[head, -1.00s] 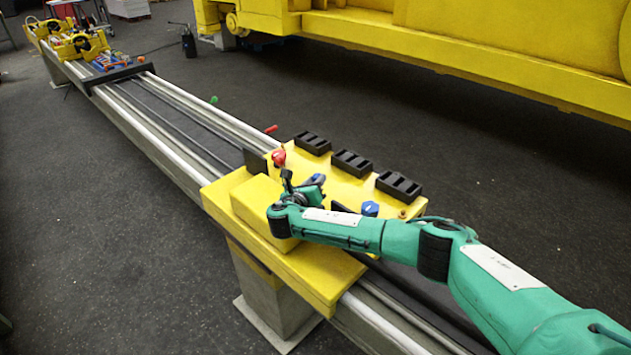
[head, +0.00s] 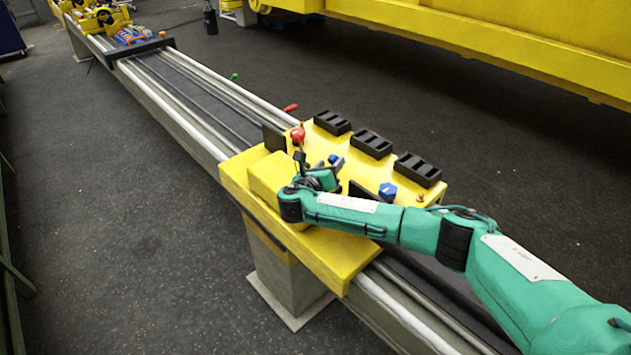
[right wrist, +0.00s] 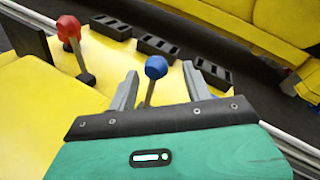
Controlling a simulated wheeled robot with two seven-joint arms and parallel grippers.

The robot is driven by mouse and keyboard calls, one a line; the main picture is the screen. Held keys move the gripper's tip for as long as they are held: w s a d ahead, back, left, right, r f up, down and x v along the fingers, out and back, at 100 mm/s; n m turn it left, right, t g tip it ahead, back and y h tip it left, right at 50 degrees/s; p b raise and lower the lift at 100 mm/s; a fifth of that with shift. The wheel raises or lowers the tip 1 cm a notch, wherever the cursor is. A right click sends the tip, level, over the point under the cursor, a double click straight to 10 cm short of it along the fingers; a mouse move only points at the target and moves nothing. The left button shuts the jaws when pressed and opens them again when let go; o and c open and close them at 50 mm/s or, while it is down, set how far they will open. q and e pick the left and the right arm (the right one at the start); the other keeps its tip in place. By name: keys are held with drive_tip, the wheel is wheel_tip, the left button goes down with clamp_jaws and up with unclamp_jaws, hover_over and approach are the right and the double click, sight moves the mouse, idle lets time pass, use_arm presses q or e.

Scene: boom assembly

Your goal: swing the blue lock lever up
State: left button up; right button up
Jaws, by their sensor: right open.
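The blue lock lever has a faceted blue knob (right wrist: 156,67) on a short grey stem in the right wrist view. Its knob (head: 334,159) also shows just beyond my right gripper in the head view. My right gripper (right wrist: 158,80) is open, with one finger on each side of the lever in the picture; I see no contact. In the head view the gripper (head: 322,176) is low over the yellow carriage (head: 345,255), largely hidden by my wrist. The lower part of the lever's stem is hidden behind the gripper body. My left gripper is not in view.
A red-knobbed lever (head: 298,134) stands close to the left of the gripper. A second blue knob (head: 388,190) sits to the right, near my forearm. Several black slotted blocks (head: 372,144) line the carriage's far edge. The long rail (head: 190,95) runs to the back left.

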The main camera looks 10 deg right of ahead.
drive_tip(key=b+v, duration=0.2)
drive_tip(key=v, duration=0.7)
drive_tip(key=shift+s+a, duration=0.3)
drive_tip(key=shift+s+a+r, duration=0.1)
drive_tip(key=shift+s+a, duration=0.1)
drive_tip(key=shift+s, duration=0.1)
